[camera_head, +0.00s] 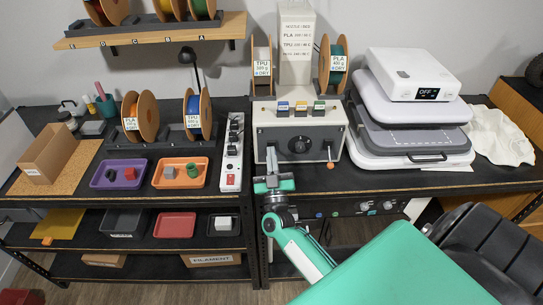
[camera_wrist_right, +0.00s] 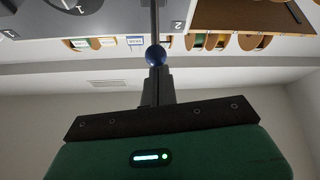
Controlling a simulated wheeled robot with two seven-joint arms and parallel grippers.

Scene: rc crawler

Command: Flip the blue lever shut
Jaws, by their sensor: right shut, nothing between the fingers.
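The grey control box (camera_head: 300,130) stands on the bench, with a black knob in the middle of its front and an orange-tipped lever (camera_head: 330,165) at its right. The blue lever's ball (camera_wrist_right: 155,56) shows in the right wrist view on a thin dark rod. My right gripper (camera_head: 271,160) is at the lower left of the box front, its fingers shut and empty. In the wrist view the fingertips (camera_wrist_right: 157,72) line up with the blue ball; I cannot tell whether they touch. In the head view the gripper hides the blue lever. My left gripper is not in view.
A white power strip (camera_head: 232,155) lies left of the box. Purple (camera_head: 105,184) and orange trays hold small blocks farther left. A stack of pale flat devices (camera_head: 412,145) stands to the right. Labelled spools (camera_head: 335,65) flank the post on top of the box.

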